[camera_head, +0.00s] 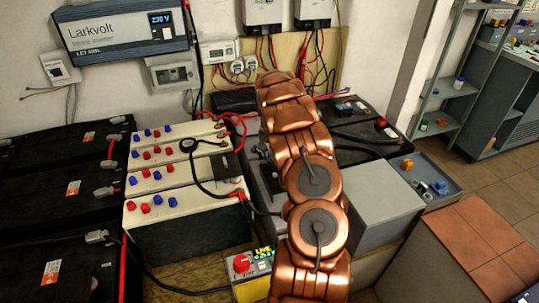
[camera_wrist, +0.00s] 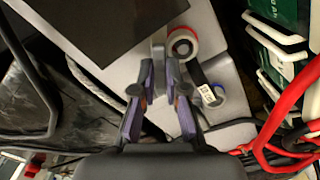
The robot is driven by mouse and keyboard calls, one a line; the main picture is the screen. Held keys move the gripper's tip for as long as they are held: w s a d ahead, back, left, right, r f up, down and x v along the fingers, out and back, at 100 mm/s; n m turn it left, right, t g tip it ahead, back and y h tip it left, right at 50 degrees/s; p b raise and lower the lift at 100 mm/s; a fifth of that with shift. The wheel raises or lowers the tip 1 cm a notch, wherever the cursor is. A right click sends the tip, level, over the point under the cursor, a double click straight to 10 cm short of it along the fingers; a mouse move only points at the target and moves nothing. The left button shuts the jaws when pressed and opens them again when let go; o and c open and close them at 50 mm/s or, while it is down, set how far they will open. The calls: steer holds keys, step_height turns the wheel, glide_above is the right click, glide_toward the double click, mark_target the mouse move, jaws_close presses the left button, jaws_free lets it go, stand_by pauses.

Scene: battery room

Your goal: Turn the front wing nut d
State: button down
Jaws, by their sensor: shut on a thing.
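My gripper (camera_wrist: 159,82) shows in the wrist view, its two dark fingers with purple-grey pads closed in from both sides. It is shut on a small grey piece that looks like the front wing nut; the fingers hide most of it, and I cannot tell how far it is turned. A light grey surface lies below the fingertips. In the head view my copper arm covers the gripper and the wing nut.
Red cables (camera_wrist: 272,125) run at the right. Cream batteries (camera_head: 165,205) stand left of my arm, a grey box (camera_head: 383,202) right.

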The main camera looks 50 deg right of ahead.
steer(key=shift+w+b, duration=0.1)
steer(key=shift+b, duration=0.2)
steer(key=shift+a+f+m+b, duration=0.1)
steer(key=shift+m+b, duration=0.5)
steer(key=shift+m, duration=0.2)
steer(key=m+b, duration=0.1)
steer(key=m, duration=0.1)
steer(key=shift+m+b, duration=0.3)
steer(key=shift+b, duration=0.1)
steer(key=m+b, duration=0.1)
steer(key=m, duration=0.2)
steer(key=shift+m+b, duration=0.8)
steer(key=shift+m, duration=1.4)
steer(key=c, duration=1.5)
jaws_free()
steer(key=shift+r, duration=0.25)
